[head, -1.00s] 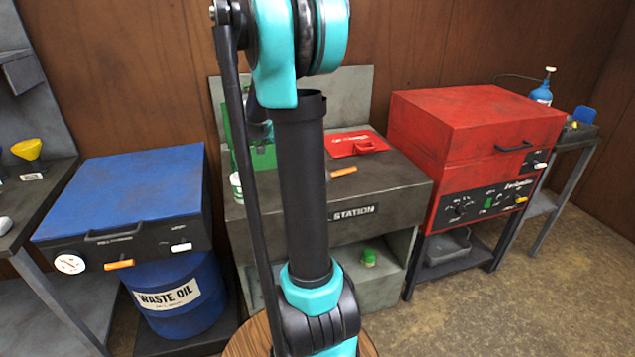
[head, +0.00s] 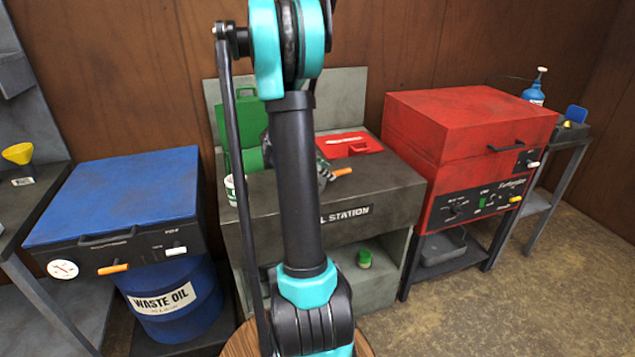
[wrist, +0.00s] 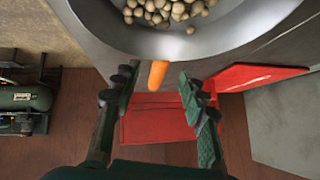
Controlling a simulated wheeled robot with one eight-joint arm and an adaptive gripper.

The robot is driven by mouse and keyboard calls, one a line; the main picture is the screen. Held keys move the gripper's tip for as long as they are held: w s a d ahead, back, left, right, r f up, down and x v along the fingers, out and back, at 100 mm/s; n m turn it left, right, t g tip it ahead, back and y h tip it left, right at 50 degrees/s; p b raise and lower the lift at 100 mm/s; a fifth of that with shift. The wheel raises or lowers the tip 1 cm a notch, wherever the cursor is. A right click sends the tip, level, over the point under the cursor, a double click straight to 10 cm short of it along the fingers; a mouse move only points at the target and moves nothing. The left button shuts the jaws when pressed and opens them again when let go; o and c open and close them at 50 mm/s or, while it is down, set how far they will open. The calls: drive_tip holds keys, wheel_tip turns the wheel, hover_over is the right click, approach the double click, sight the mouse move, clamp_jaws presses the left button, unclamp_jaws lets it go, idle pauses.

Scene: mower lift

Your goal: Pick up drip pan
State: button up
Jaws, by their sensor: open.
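A round grey pan (wrist: 215,38) holding many tan pellets fills the top of the wrist view and looks like the drip pan. An orange handle (wrist: 158,76) shows at its edge. The orange handle (head: 342,171) also shows on the station in the head view; the pan itself is hidden there by my arm. My gripper (wrist: 157,88) is open, its two fingers on either side of the orange handle in the picture. I cannot tell whether they touch it. In the head view my gripper (head: 322,172) is partly hidden behind my arm, close to the handle.
A red flat item (head: 348,145) lies on the grey station (head: 395,185), with a green container (head: 249,110) at its back left. A red machine (head: 465,130) stands to the right, a grey tray (head: 445,248) beneath it. A blue-lidded unit (head: 120,195) stands left.

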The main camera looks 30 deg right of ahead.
drive_tip(key=x, duration=0.3)
clamp_jaws()
idle(0.4)
